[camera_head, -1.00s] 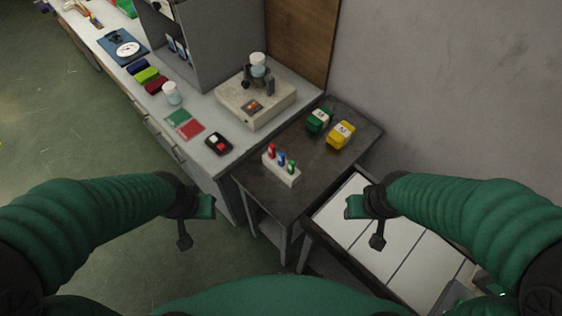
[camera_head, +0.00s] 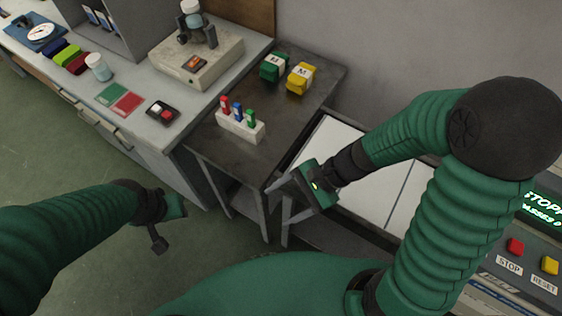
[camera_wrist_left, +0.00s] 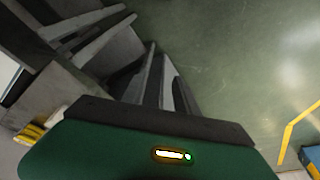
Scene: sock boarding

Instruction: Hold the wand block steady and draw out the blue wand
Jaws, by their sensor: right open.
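The white wand block (camera_head: 232,124) stands upright on the dark side table. A red wand, a blue wand (camera_head: 237,110) and a green wand stand in it, the blue one in the middle. My right gripper (camera_head: 278,187) is open and empty, to the lower right of the block and apart from it. My left gripper (camera_head: 178,205) hangs over the floor, lower left of the block and apart from it. Its fingers are hard to make out there, and the left wrist view does not settle whether they are open.
A green box (camera_head: 273,66) and a yellow box (camera_head: 300,77) sit behind the block on the dark table (camera_head: 265,142). The grey bench (camera_head: 150,80) at left carries a stand, cards and a dark device. A white-panelled surface (camera_head: 335,150) and a control panel (camera_head: 516,262) lie at right.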

